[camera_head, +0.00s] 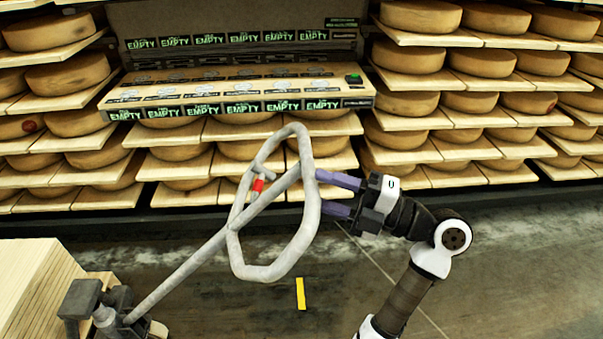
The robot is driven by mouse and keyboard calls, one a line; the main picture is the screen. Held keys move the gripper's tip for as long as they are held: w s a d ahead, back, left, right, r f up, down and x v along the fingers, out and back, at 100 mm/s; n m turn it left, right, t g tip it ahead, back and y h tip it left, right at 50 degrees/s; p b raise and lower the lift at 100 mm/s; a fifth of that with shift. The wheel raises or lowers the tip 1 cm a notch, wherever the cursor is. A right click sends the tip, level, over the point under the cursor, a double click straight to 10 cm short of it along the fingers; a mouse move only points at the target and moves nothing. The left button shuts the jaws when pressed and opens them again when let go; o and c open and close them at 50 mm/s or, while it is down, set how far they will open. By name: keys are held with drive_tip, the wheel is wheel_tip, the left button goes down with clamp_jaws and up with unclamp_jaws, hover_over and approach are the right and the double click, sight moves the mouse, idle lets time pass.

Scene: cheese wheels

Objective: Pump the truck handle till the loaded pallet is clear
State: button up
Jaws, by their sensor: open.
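The truck handle (303,232) is a grey loop with a red-marked lever (258,186) inside it. Its shaft (178,281) slants down left to a dark pump base (105,309) at the lower left. My gripper (325,193) comes from the right, open, with its two purple fingers pointing left at the right side of the loop. The fingertips are at or very near the loop's tube; I cannot tell whether they touch it. A stack of pale boards (38,283) shows at the lower left edge, next to the pump base. The pallet and forks are not visible.
Shelves of cheese wheels (408,84) on boards fill the back wall. A panel with several "EMPTY" labels (240,107) stands out in the middle. The dark floor (540,260) is clear at right, with a yellow strip (300,293) below the handle.

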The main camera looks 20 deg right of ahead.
drive_tip(key=p+x, duration=0.1)
drive_tip(key=x, duration=0.4)
clamp_jaws()
